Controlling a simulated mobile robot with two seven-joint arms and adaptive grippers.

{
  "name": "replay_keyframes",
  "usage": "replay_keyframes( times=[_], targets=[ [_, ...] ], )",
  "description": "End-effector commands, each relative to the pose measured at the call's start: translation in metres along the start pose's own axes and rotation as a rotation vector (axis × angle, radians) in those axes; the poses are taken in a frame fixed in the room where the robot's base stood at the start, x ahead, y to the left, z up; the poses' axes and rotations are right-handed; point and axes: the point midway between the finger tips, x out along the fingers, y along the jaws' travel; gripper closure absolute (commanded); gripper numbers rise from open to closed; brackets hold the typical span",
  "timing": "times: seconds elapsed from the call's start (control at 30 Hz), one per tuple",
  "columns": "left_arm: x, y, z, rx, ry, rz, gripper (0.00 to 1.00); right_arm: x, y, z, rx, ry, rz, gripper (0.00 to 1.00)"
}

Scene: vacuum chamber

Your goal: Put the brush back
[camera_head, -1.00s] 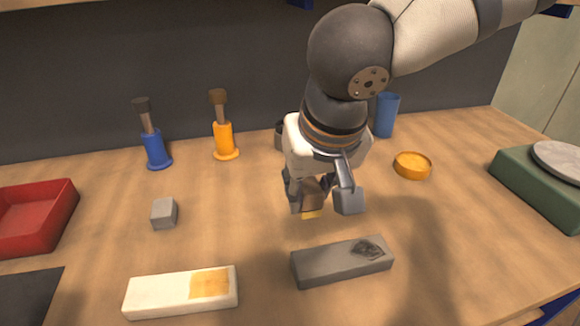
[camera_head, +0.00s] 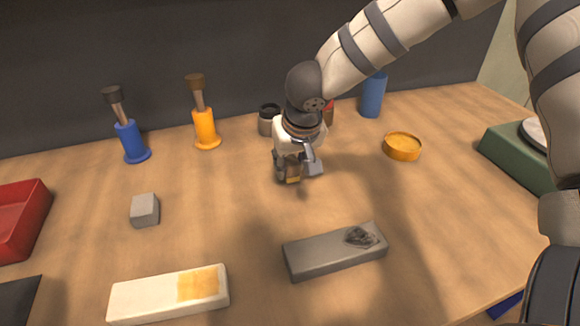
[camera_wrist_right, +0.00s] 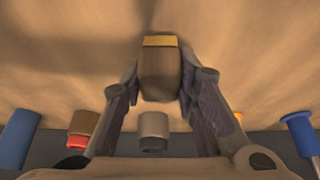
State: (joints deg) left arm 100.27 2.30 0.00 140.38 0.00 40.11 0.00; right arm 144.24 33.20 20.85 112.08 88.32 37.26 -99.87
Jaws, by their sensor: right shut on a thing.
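My right gripper (camera_head: 297,168) is shut on the brush (camera_wrist_right: 158,72), which has a brown body and a yellow band. In the head view the brush (camera_head: 293,173) shows small between the fingers, above the table. A grey round holder (camera_head: 268,119) with a dark opening stands behind the gripper, partly hidden by it. It also shows in the right wrist view (camera_wrist_right: 153,128), beyond the brush and apart from it. A blue holder (camera_head: 130,142) and an orange holder (camera_head: 206,128) each have a brush upright in them. My left gripper is not in view.
A red item (camera_head: 328,114) is mostly hidden behind my right arm. A blue cylinder (camera_head: 372,95) and an orange dish (camera_head: 402,146) stand to the right. A grey block (camera_head: 335,252), white block (camera_head: 168,295), small grey cube (camera_head: 145,210) and red tray (camera_head: 22,220) lie in front and left.

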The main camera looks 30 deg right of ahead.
Motion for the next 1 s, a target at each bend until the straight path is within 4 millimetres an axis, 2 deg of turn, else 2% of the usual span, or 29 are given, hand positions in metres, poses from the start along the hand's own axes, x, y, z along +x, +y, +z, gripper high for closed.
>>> replay_keyframes(
  times=[0.03,0.1,0.47,0.5,0.57,0.87,1.0],
  targets=[
    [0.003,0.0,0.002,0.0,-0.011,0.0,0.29,0.011,0.0,0.006,-0.002,-0.009,0.003,0.95],
    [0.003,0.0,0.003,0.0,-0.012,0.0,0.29,0.014,0.0,0.007,-0.002,-0.006,0.001,0.95],
    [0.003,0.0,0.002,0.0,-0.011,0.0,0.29,0.016,0.0,0.008,-0.001,-0.002,0.0,0.95],
    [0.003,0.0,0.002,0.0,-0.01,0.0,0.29,0.016,0.0,0.008,-0.001,-0.002,-0.001,0.66],
    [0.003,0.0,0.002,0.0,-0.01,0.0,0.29,0.016,0.0,0.008,-0.001,-0.002,-0.001,0.52],
    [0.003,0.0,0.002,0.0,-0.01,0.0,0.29,0.015,0.0,0.007,0.0,-0.002,-0.001,0.52],
    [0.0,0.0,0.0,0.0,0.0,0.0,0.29,-0.001,-0.001,0.004,0.0,0.003,-0.002,0.52]
  ],
)
